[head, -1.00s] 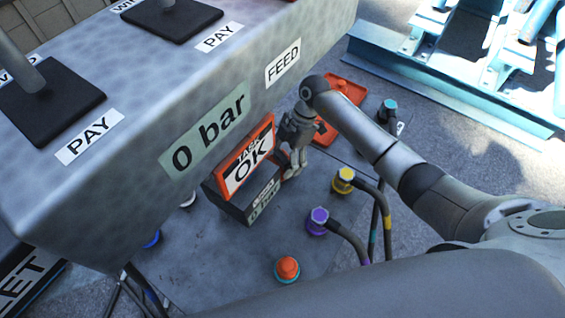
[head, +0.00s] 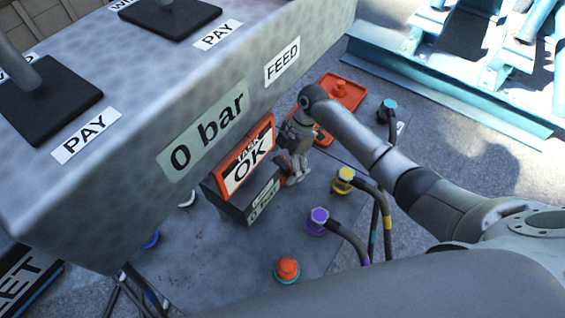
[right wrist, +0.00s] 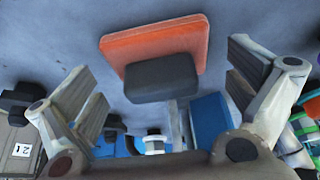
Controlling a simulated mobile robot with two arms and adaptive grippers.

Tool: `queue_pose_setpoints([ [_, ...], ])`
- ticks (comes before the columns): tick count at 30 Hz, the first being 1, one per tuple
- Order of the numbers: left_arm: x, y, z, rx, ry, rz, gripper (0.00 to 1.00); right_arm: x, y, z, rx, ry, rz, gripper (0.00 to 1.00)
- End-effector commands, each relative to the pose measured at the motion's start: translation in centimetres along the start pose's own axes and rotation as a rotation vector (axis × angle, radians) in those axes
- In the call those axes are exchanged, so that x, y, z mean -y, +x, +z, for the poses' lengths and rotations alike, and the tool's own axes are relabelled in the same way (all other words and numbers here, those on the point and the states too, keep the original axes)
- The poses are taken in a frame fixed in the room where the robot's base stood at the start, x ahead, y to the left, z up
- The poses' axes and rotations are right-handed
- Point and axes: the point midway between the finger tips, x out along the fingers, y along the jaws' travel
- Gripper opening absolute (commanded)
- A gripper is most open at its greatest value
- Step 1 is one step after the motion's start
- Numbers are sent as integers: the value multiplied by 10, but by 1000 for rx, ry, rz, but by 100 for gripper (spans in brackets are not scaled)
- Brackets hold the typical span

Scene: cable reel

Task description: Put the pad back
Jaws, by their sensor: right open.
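The pad (head: 247,157), an orange-framed screen reading "TASK OK", leans upright at a dark stand (head: 232,204) labelled "0 bar", beneath the grey console. My right gripper (head: 297,178) is just to the right of the pad, fingers pointing down. In the right wrist view an orange slab with a dark grey block on it, apparently the back of the pad (right wrist: 190,39), lies ahead between the two spread fingers (right wrist: 165,95). Neither finger visibly touches it. The gripper is open and empty. My left gripper is not in view.
The grey console (head: 130,170) overhangs the left side. An orange tray (head: 342,92) lies behind my right arm. Yellow (head: 343,180) and purple (head: 318,220) connectors with cables stand to the right of the stand. An orange-red cap (head: 287,269) is in front.

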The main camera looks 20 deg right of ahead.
Motion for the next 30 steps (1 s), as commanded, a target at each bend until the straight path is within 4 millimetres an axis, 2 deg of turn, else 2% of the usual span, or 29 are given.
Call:
queue_pose_setpoints([
  [5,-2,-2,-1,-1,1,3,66,-1,-11,0,2,-1,3,100],
  [15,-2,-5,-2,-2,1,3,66,-1,-81,0,3,-1,4,100],
  [21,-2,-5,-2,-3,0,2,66,-1,-111,0,1,0,3,100],
  [30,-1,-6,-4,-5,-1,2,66,0,-122,-1,0,0,-1,100],
])
